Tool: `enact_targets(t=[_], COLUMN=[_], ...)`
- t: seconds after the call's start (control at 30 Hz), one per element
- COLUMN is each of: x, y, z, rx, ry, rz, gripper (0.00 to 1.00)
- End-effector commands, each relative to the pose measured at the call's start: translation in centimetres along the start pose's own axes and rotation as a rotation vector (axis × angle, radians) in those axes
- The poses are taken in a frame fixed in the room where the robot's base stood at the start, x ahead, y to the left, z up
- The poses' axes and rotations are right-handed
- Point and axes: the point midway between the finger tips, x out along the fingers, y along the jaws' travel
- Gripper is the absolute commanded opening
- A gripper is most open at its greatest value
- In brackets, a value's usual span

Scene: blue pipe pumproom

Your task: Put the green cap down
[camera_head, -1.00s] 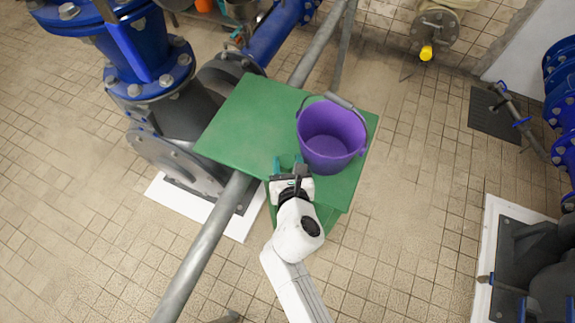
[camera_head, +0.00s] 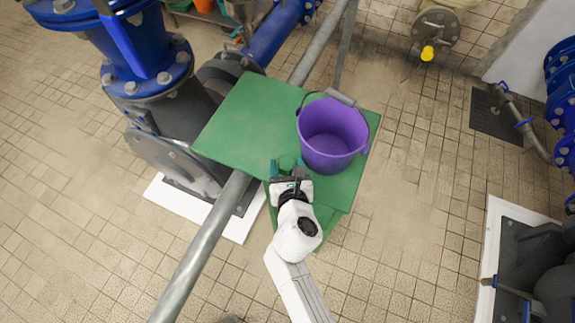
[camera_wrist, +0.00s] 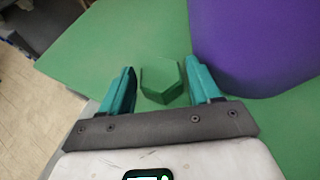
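The green cap (camera_wrist: 162,82) is a small six-sided piece, close in colour to the green table (camera_head: 245,120) under it. It appears to rest on the tabletop, though the matching greens make the contact hard to see. My gripper (camera_wrist: 160,90) is open, with its teal fingers on either side of the cap and narrow gaps between. In the head view my gripper (camera_head: 287,168) is over the table's near edge, and the cap (camera_head: 287,161) shows faintly between the fingertips.
A purple bucket (camera_head: 331,135) with a raised handle stands on the table, close to the right of my gripper. The left part of the tabletop is bare. A grey pipe (camera_head: 205,245) runs beneath the table, and large blue pipework (camera_head: 140,50) stands at left.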

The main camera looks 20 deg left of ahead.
Motion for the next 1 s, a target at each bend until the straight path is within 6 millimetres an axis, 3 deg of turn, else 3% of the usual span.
enact_targets(t=[0.27,0.7,1.0], x=[-1.1,-9.4,-12.0], y=[0.0,0.0,0.0], z=[0.2,0.1,0.1], rx=[0.0,0.0,0.0], ry=[0.001,0.001,-0.001], rz=[0.0,0.001,0.001], gripper=[0.63,0.63,0.63])
